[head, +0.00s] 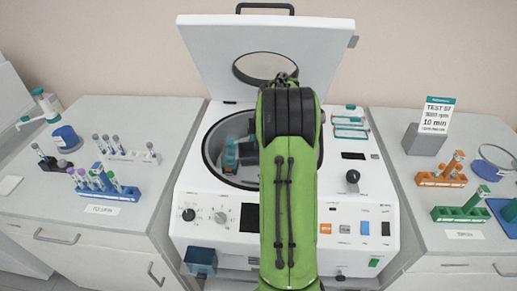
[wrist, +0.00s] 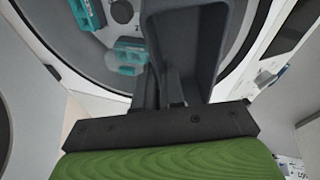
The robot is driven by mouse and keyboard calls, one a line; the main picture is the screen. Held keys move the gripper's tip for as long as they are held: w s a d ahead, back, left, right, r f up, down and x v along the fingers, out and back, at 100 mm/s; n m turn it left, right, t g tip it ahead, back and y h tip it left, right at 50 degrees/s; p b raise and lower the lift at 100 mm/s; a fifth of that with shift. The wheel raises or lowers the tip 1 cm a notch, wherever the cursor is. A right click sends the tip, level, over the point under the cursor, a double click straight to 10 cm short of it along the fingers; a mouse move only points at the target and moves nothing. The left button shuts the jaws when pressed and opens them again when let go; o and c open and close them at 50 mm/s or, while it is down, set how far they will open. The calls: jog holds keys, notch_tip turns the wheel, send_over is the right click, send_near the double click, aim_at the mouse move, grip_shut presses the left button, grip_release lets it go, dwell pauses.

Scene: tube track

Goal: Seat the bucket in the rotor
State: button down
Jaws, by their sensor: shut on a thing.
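The centrifuge (head: 330,190) stands in the middle with its lid (head: 220,60) raised. My green arm reaches over its bowl and hides my gripper and much of the bowl in the head view. In the wrist view, my gripper (wrist: 172,98) is shut on a dark grey hollow bucket (wrist: 205,40), which is over the bowl. Teal also shows in the bowl (head: 230,152) in the head view. I cannot tell whether the held bucket touches the rotor.
Teal-edged frames (head: 350,122) lie on the centrifuge's top right. The left bench carries a purple-capped tube rack (head: 105,186) and a blue round container (head: 66,138). The right bench carries orange (head: 442,180) and green (head: 460,213) racks and a sign (head: 436,115). The bowl rim surrounds my gripper's work area.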

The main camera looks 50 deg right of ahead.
jog(key=shift+r, duration=0.15)
jog(key=shift+r+p, duration=1.95)
jog(key=shift+r, duration=0.6)
notch_tip(320, 180, down, 21)
jog(key=w+d+m+g+y+b, duration=0.1)
jog(key=m+y+b, duration=0.1)
jog(key=y+b, duration=0.1)
jog(key=shift+w+d+r+b, duration=0.15)
jog(key=shift+d+b, duration=0.2)
jog(key=shift+b, duration=0.15)
jog(key=shift+b, duration=0.3)
jog(key=shift+f, duration=0.3)
jog(key=shift+f+b, duration=0.1)
jog(key=shift+b, duration=0.25)
jog(key=shift+f+b, duration=0.3)
jog(key=shift+f, duration=0.05)
